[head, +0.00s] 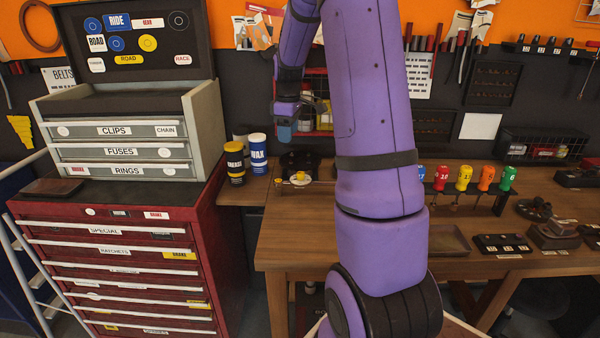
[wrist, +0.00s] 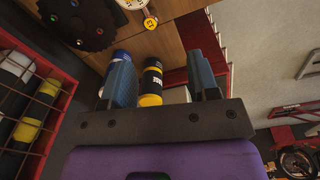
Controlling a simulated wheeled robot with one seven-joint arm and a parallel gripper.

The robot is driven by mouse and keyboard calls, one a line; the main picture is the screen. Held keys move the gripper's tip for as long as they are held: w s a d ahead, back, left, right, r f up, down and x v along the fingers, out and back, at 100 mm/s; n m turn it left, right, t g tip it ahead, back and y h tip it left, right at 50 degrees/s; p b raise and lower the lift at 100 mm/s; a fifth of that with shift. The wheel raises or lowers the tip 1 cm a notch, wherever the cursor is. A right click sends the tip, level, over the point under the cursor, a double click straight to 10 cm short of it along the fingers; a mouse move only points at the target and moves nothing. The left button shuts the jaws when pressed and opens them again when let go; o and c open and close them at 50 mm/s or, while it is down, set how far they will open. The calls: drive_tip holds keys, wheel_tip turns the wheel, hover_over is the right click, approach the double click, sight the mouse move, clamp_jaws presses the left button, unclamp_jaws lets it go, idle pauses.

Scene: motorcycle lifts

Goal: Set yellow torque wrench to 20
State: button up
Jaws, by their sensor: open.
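A small round pale dial with a yellow knob (head: 300,178) lies on the wooden bench, left of my arm. In the wrist view the pale dial and its yellow knob (wrist: 150,22) show at the top edge, partly cut off. I cannot tell for certain that this is the yellow torque wrench, and its setting is unreadable. My gripper (head: 284,132) hangs above the bench's left end, above and apart from the dial. In the wrist view my gripper (wrist: 163,65) is open, its two blue fingers wide apart with nothing held.
A blue can (head: 258,153) and a black-and-yellow can (head: 235,162) stand left of the dial. A dark disc (wrist: 80,18) lies beside it. A red drawer cabinet (head: 120,250) stands left. Coloured-handled screwdrivers (head: 463,178) stand in a rack at right.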

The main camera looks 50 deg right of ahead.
hover_over(301, 173)
wheel_tip(301, 173, down, 5)
drive_tip(key=shift+n+g, duration=0.4)
wheel_tip(301, 173, down, 11)
drive_tip(key=shift+w, duration=0.15)
drive_tip(key=shift+c, duration=0.2)
drive_tip(key=c, duration=0.9)
